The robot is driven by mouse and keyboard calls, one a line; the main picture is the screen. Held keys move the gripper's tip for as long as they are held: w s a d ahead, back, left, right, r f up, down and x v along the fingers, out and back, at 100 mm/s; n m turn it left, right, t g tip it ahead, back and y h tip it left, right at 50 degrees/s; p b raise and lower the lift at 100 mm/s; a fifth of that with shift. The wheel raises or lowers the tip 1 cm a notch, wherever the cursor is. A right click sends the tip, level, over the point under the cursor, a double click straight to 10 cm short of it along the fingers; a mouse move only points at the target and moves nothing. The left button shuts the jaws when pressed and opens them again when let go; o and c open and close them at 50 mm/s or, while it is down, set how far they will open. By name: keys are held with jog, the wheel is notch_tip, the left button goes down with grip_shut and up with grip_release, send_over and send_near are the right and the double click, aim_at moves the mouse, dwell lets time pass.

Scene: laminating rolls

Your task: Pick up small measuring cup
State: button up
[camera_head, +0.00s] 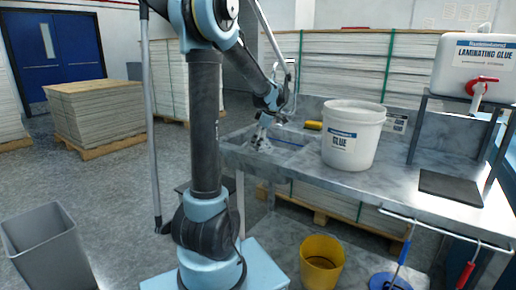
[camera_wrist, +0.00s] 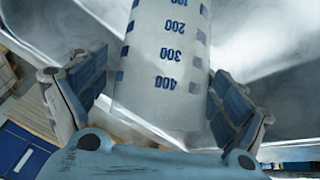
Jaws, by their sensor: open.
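The small measuring cup (camera_wrist: 168,70) is a translucent white cylinder with blue marks reading 200, 300 and 400. In the wrist view it stands between the two fingers of my gripper (camera_wrist: 160,92). The left finger shows a gap to the cup; the right finger is close to its side, and I cannot tell whether they touch. The fingers are spread open. In the head view my gripper (camera_head: 262,141) is low at the left end of the metal sink bench, and I cannot make out the cup there.
A white glue bucket (camera_head: 352,136) stands on the bench (camera_head: 400,185) right of my gripper. A yellow object (camera_head: 313,125) lies on the sink's back edge. A dark mat (camera_head: 450,187) and a laminating glue container (camera_head: 474,66) are farther right. A yellow bucket (camera_head: 321,264) stands below.

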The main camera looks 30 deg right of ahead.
jog(key=shift+c, duration=0.2)
jog(key=c, duration=1.2)
jog(key=shift+r, duration=0.15)
